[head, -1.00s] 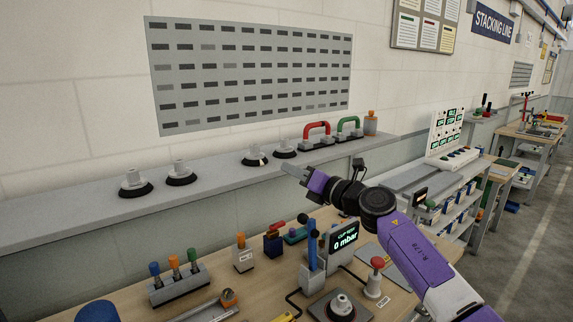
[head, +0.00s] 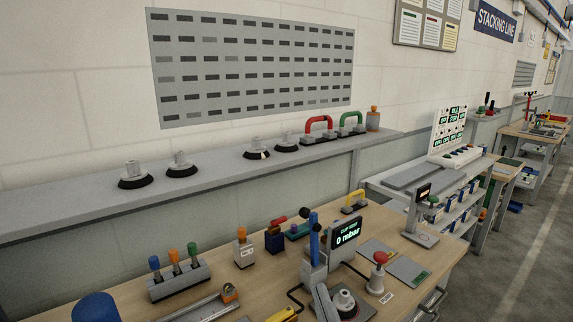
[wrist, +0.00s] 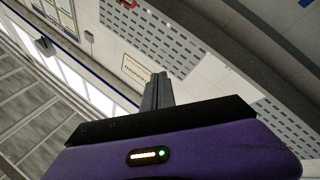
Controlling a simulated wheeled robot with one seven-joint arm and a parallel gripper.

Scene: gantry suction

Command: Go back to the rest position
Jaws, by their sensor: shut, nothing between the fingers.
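My gripper (wrist: 158,82) shows only in the wrist view. Its two grey fingers are together with nothing between them. They stick up past the purple housing with its small lit strip. Behind the fingers the wrist view shows the wall, a grey slotted panel and bright windows, tilted. The fingers touch nothing that I can see. In the head view the arm and gripper are out of the picture.
A wooden bench (head: 235,278) holds a pressure display (head: 347,233), a red-knobbed post (head: 377,275) and several coloured pegs. A grey shelf (head: 75,205) behind carries several suction cups and a red handle (head: 319,125). An aisle (head: 520,240) lies at the right.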

